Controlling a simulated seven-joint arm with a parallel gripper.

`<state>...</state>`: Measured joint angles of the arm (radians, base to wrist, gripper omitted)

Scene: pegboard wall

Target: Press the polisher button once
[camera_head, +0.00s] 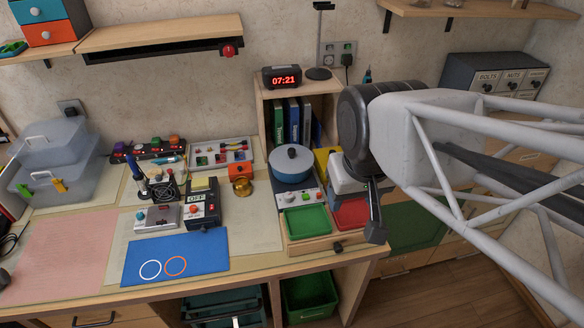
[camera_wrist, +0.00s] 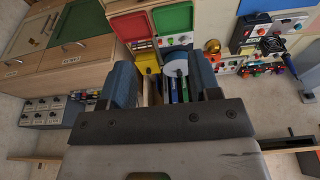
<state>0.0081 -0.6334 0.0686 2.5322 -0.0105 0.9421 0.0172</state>
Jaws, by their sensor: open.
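No label reading "polisher" is legible, so I cannot tell for sure which device it is. A dark box with an OFF sign (camera_head: 199,198) and a red button (camera_head: 194,209) on its front stands mid-table; this box also shows at the upper right of the wrist view (camera_wrist: 246,36). A grey box with small buttons (camera_head: 157,218) sits just left of it. My gripper (camera_head: 376,218) hangs over the table's right end, well to the right of both boxes and apart from them. In the wrist view its two fingers (camera_wrist: 162,75) are spread with nothing between them.
A blue pot (camera_head: 292,165) on a cooker, a green tray (camera_head: 306,221) and a red tray (camera_head: 351,213) lie between my gripper and the boxes. A brass bell-like object (camera_head: 241,186) and a blue mat (camera_head: 175,258) are near the OFF box. A shelf unit (camera_head: 264,112) stands behind.

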